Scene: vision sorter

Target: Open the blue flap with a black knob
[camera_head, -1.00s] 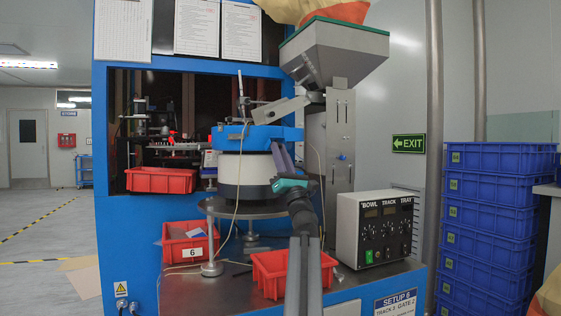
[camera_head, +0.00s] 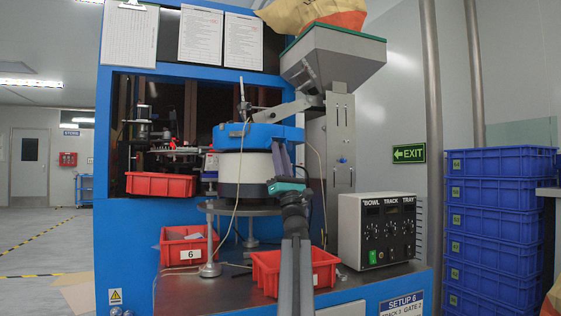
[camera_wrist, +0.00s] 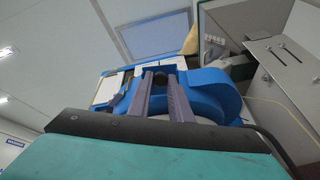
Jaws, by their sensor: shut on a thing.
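The blue bowl assembly (camera_head: 258,135) sits on a white drum at the middle of the machine in the head view. My gripper (camera_head: 281,150) reaches up to its front right side. In the wrist view, my gripper's two purple-grey fingers (camera_wrist: 160,78) are closed around a small black knob (camera_wrist: 160,70). The knob is mostly hidden between the fingertips. Blue flap material (camera_wrist: 140,69) shows around the fingertips, but its edges merge with the blue bowl (camera_wrist: 212,93). I cannot tell how far the flap is open.
A grey hopper (camera_head: 332,60) and its chute stand above the bowl. A metal column (camera_head: 340,140) is close on the right. Red trays (camera_head: 188,246) and a control box (camera_head: 376,229) stand on the bench. A thin cable hangs before the drum.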

